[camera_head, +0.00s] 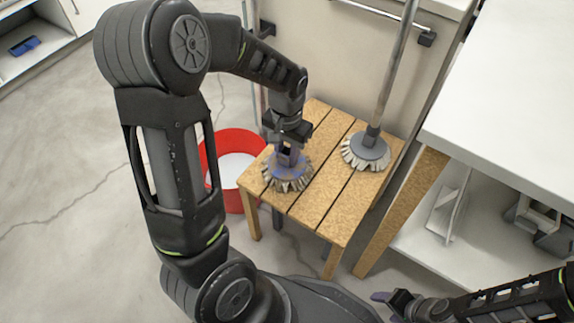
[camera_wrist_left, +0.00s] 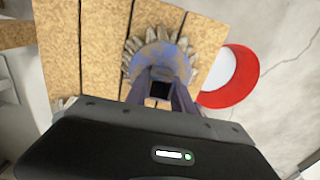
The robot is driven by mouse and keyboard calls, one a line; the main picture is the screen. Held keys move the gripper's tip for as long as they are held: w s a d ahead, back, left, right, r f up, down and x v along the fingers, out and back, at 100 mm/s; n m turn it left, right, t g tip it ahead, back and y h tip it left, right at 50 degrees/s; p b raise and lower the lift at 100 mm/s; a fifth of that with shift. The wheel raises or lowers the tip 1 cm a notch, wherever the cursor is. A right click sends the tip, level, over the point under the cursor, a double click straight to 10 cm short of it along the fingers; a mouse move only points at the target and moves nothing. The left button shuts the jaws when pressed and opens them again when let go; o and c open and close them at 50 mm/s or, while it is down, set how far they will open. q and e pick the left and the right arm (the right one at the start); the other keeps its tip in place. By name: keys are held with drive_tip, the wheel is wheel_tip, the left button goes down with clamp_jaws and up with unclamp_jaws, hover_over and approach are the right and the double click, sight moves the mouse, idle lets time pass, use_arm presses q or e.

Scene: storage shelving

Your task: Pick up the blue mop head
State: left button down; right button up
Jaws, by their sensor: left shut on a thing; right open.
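The blue mop head (camera_head: 289,175), bluish on top with a pale fringe, sits on the slatted wooden stool (camera_head: 320,206). My left gripper (camera_head: 288,155) is above it, pointing down and shut on its dark socket. In the left wrist view the mop head (camera_wrist_left: 160,58) lies straight ahead, and the gripper's fingers (camera_wrist_left: 160,92) close on either side of the square socket. The fringe appears to rest on the slats. My right gripper (camera_head: 392,298) is at the lower right of the head view, open and away from the stool.
A grey mop head (camera_head: 369,150) with a metal handle (camera_head: 398,65) stands on the same stool, to the right. A red bucket (camera_head: 232,198) with a white inside is left of the stool. A white shelf unit (camera_head: 510,110) stands at the right.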

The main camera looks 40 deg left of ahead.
use_arm(q)
wheel_tip(320, 180, up, 10)
drive_tip(key=p, duration=0.3)
drive_tip(key=shift+p, duration=0.35)
drive_tip(key=shift+w, duration=0.1)
idle(0.4)
